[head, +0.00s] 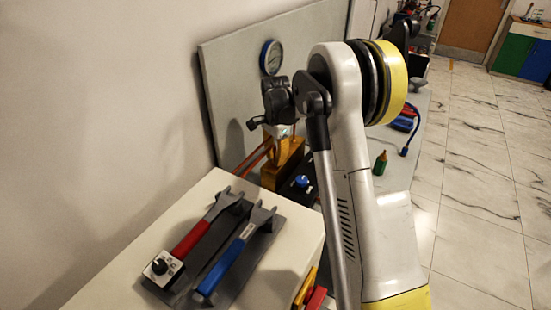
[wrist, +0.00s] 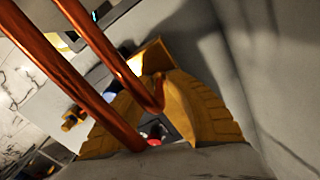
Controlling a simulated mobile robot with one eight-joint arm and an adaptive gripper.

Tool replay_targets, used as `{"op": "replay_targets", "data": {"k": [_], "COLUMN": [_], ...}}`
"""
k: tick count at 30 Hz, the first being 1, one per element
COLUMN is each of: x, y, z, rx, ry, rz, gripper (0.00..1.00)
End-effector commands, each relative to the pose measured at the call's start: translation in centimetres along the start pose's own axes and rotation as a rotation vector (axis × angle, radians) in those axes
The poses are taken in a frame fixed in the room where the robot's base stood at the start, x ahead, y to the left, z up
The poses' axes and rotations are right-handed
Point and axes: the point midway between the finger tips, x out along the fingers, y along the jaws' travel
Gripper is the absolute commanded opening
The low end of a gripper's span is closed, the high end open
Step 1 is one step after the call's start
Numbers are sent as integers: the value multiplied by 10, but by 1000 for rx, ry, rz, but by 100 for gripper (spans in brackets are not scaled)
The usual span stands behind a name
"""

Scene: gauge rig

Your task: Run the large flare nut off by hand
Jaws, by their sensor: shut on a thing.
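My gripper (head: 284,148) points down at the brass-coloured block (head: 272,178) on the far bench, below the grey back panel. In the wrist view its ribbed yellow fingers (wrist: 152,88) close in from both sides beside the copper tubes (wrist: 112,62). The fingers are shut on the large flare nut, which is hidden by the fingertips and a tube. The block's lit top (wrist: 152,58) shows just beyond the fingertips. A smaller brass fitting (wrist: 73,118) stands out to the left, apart from my fingers.
A red-handled wrench (head: 198,236) and a blue-handled wrench (head: 232,256) lie in a dark holder on the near white table. A round gauge (head: 271,57) is on the panel. A blue knob (head: 301,181) and a green bottle (head: 380,163) are right of the block. The marble floor is clear.

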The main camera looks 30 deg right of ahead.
Motion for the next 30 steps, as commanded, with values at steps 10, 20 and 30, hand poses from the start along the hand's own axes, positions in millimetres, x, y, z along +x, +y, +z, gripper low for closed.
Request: {"op": "replay_targets", "data": {"k": [10,20,30], "x": [0,0,0], "y": [0,-2,-2], "z": [0,0,1], "rx": [-127,-417,-741], "ry": [0,-1,-1], "rz": [1,1,1], "gripper": [0,0,0]}}
